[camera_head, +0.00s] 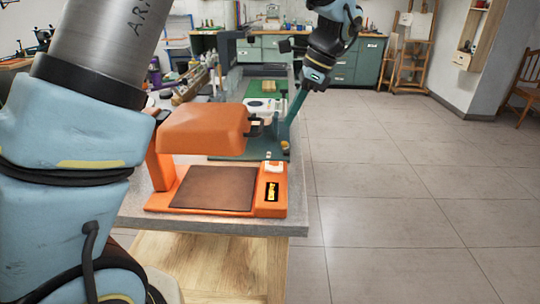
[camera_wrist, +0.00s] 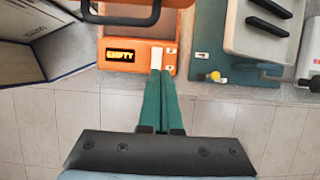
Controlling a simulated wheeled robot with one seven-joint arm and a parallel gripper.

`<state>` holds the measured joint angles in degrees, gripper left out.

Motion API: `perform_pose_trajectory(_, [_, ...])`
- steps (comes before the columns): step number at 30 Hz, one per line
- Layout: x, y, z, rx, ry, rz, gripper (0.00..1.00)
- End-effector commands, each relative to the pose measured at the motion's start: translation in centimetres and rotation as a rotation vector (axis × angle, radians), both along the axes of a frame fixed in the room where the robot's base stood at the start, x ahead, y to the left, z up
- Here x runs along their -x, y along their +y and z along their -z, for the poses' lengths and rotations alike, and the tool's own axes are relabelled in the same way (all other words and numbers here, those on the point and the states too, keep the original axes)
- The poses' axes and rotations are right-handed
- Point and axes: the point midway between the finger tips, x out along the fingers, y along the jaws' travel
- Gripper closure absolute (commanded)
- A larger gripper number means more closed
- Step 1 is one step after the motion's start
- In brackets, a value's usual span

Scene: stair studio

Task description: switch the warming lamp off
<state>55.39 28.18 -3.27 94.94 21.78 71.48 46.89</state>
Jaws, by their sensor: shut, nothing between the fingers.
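The orange warming lamp (camera_head: 205,128) stands at the near end of the workbench, its hood over a dark brown plate (camera_head: 213,188). A white switch (camera_head: 274,168) and a small lit display (camera_head: 271,192) sit on its right-hand panel. In the wrist view the display (camera_wrist: 120,54) appears to read "EMPTY", and the white switch (camera_wrist: 155,58) is just beyond my fingertips. My gripper (camera_head: 287,138) has long green fingers, shut and empty. They also show in the wrist view (camera_wrist: 160,73), where the tips overlap the switch's near end. I cannot tell whether they touch it.
A teal machine with a pale tray (camera_head: 262,104) stands behind the lamp. It shows in the wrist view with a yellow knob (camera_wrist: 215,76). Bottles and tools line the bench's left side. The tiled floor (camera_head: 400,180) to the right is clear.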

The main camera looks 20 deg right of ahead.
Motion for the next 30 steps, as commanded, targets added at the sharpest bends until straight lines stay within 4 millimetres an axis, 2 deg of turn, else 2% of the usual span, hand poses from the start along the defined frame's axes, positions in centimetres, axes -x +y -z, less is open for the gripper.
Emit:
perform_pose_trajectory(12, [-1.3,3.0,7.4,-0.004,0.002,-0.001,1.00])
perform_pose_trajectory(18, [-1.8,4.1,10.2,-0.003,0.002,0.000,1.00])
perform_pose_trajectory(24, [-2.1,4.6,11.6,-0.001,0.000,0.000,1.00])
perform_pose_trajectory(30, [-2.1,4.6,11.8,0.000,0.000,0.000,1.00])
